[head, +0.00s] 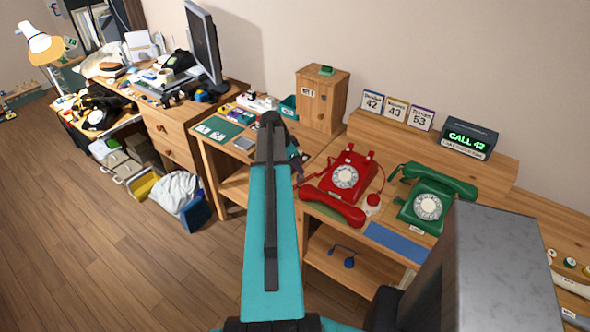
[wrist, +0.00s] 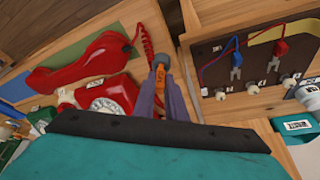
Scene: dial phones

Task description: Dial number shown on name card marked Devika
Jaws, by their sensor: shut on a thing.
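The name card marked Devika (head: 372,102) shows 42 and stands leftmost of three on the wooden ledge. The red dial phone (head: 346,174) has its red handset (head: 333,207) lying off in front, its coiled cord showing in the wrist view. The green dial phone (head: 428,204) has its handset on top. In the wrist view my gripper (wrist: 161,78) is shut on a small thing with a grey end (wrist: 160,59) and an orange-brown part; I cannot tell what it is. It is beside the red phone's dial (wrist: 104,105), apart from it. My arm hides most of my gripper in the head view.
Cards with 43 (head: 395,109) and 53 (head: 420,117) stand beside a display (head: 469,139) reading CALL 42. A wooden cabinet (head: 322,100) stands behind. A panel with red and blue plugs (wrist: 245,65) lies right in the wrist view. The floor (head: 100,230) at left is clear.

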